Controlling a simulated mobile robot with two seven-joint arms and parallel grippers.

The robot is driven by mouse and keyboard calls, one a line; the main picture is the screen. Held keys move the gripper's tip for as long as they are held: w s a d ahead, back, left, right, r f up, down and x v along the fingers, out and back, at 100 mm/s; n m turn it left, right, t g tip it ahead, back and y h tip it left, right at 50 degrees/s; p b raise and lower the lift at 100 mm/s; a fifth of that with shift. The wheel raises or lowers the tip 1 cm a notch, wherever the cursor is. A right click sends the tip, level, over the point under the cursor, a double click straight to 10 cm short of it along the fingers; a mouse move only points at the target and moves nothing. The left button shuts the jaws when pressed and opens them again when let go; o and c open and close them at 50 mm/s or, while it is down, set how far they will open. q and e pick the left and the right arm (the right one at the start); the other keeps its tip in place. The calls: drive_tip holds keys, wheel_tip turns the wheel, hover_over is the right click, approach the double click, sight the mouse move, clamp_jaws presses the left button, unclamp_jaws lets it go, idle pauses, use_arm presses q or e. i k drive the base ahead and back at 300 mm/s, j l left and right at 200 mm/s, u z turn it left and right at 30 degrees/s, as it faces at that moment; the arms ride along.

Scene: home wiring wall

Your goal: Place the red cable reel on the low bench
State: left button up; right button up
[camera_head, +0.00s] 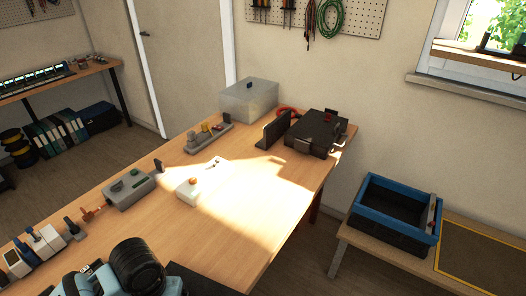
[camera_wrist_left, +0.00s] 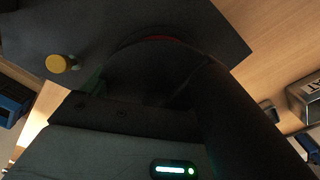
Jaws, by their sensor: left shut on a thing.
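In the left wrist view, a thin red arc (camera_wrist_left: 165,38) shows at the edge of a dark round shape; it looks like the rim of the red cable reel, and the rest is too dark or hidden to make out. My left gripper (camera_wrist_left: 150,85) is shut on it over a dark mat. In the head view, my left arm is at the bottom edge near the workbench's front, and its jaws and the reel are hidden. The low bench (camera_head: 342,238) stands at the right, with a dark yellow-outlined area (camera_head: 485,258) on top. My right gripper is out of view.
A blue-rimmed crate (camera_head: 398,192) stands on the low bench's left end; the outlined area beside it is clear. The workbench (camera_head: 240,235) carries a black case (camera_head: 318,132), a clear bin (camera_head: 248,97) and grey devices. Floor shows between the benches.

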sight(482, 260)
drive_tip(key=l+z, duration=0.15)
drive_tip(key=z, duration=0.2)
drive_tip(key=i+l+z, duration=0.1)
drive_tip(key=z, duration=0.3)
drive_tip(key=l+z, duration=0.1)
drive_tip(key=z, duration=0.25)
drive_tip(key=i+l+z, duration=0.2)
drive_tip(key=z, duration=0.25)
drive_tip(key=i+z, duration=0.75)
drive_tip(key=i, duration=0.8)
